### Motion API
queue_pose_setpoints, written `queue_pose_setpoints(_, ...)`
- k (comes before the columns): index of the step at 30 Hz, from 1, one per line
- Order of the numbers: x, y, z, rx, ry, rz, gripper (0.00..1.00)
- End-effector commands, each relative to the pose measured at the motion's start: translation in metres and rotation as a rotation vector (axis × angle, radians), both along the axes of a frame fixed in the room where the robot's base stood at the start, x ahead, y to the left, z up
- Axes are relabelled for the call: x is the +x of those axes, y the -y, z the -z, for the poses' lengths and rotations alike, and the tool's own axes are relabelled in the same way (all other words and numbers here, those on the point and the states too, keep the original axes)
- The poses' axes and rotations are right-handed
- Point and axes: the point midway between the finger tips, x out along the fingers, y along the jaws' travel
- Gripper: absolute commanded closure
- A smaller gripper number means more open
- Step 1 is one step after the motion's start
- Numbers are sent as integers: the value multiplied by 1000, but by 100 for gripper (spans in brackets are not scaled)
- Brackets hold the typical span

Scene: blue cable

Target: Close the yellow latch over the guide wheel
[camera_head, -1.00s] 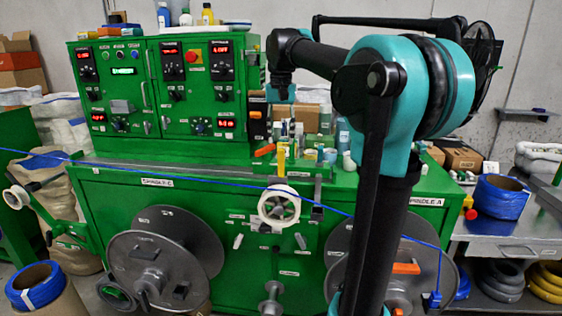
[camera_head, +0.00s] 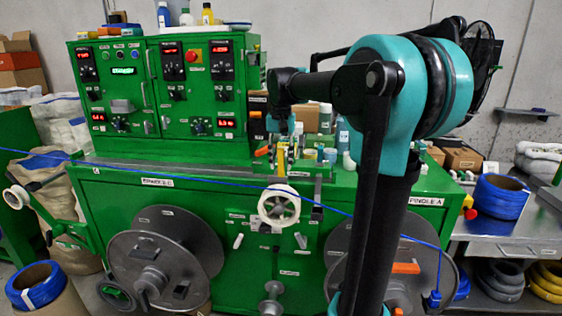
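The white guide wheel (camera_head: 279,206) sits on the front of the green machine, below its ledge. The blue cable (camera_head: 232,183) runs across the machine front and passes at the top of the wheel. The yellow latch (camera_head: 281,165) shows as a small upright yellow piece just above the wheel, so it is standing up rather than lying over it. My gripper (camera_head: 282,143) points down from the wrist directly above the latch, very near it. Its fingers are small and blend with items behind, so contact and finger opening cannot be told.
My arm hides part of the right spindle reel (camera_head: 345,248). The green control cabinet (camera_head: 165,85) stands behind on the left. Bottles and cups (camera_head: 327,154) stand on the ledge right of my gripper. An orange handle (camera_head: 263,151) is close on its left.

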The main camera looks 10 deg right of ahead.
Motion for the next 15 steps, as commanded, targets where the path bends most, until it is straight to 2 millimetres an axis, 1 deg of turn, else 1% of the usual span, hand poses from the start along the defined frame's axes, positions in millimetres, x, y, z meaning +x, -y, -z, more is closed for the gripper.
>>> queue_pose_setpoints(1, 0, 0, 0, 0, 0, 0, 76)
queue_pose_setpoints(6, 0, 0, 0, 0, 0, 0, 98)
queue_pose_setpoints(7, 0, 0, 0, 0, 0, 0, 100)
queue_pose_setpoints(15, 0, 0, 0, 0, 0, 0, 100)
